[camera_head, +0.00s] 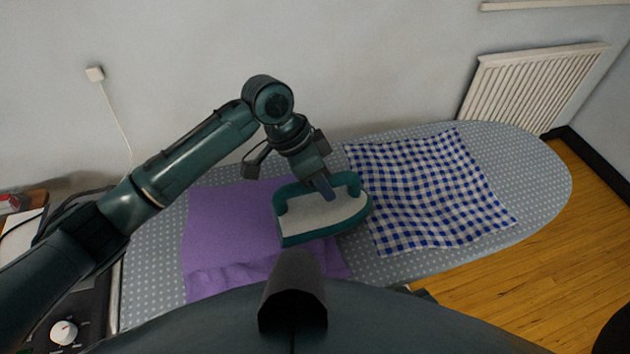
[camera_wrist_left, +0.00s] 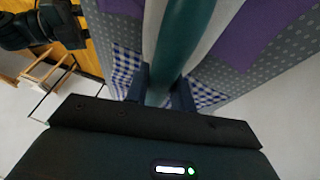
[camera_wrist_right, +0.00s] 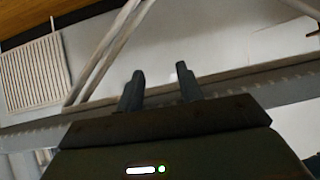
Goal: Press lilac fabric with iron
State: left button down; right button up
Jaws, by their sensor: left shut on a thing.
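The lilac fabric (camera_head: 225,232) lies on the left part of the ironing board, with a fold or ripple along its near edge. The iron (camera_head: 322,217), white with a teal base and handle, is over the fabric's right side, its tip pointing right toward the checked cloth. I cannot tell whether its sole touches the fabric. My left gripper (camera_head: 324,188) is shut on the iron's teal handle; the left wrist view shows the handle (camera_wrist_left: 180,45) between the fingers. The iron hides part of the fabric. My right gripper (camera_wrist_right: 158,88) is open and empty, away from the fabric.
A blue-and-white checked cloth (camera_head: 430,190) lies on the board to the right of the iron. The dotted grey ironing board (camera_head: 535,180) is bare at its rounded right end. A radiator (camera_head: 530,85) is on the wall behind. A dark unit with a white knob (camera_head: 63,332) stands at lower left.

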dwell(0.6)
pick_arm(q)
jog(key=shift+r, duration=1.25)
